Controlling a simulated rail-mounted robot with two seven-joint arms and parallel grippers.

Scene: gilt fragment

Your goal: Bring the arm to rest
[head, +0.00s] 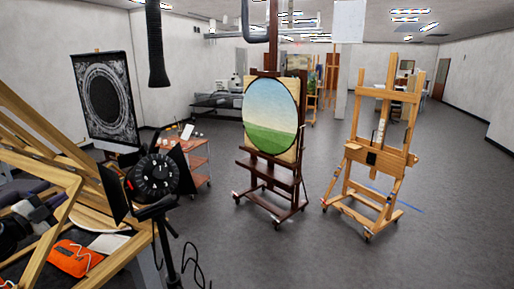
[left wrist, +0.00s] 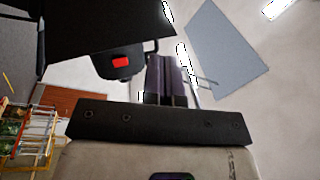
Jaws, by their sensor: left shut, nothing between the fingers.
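My left gripper (head: 38,207) is low at the far left of the head view, partly behind wooden easel bars. In the left wrist view its dark fingers (left wrist: 166,78) are together, with nothing between them. A dark crossbar and pale gripper body fill the bottom of that view. The fingers point toward the pale ceiling. My right gripper is in neither view.
A black studio lamp (head: 153,177) with flaps stands right of my left gripper. An orange pouch (head: 76,258) lies below. Farther off are a red cart (head: 198,160), a dark easel with a round landscape (head: 270,115) and a wooden easel (head: 373,155). Grey floor between is open.

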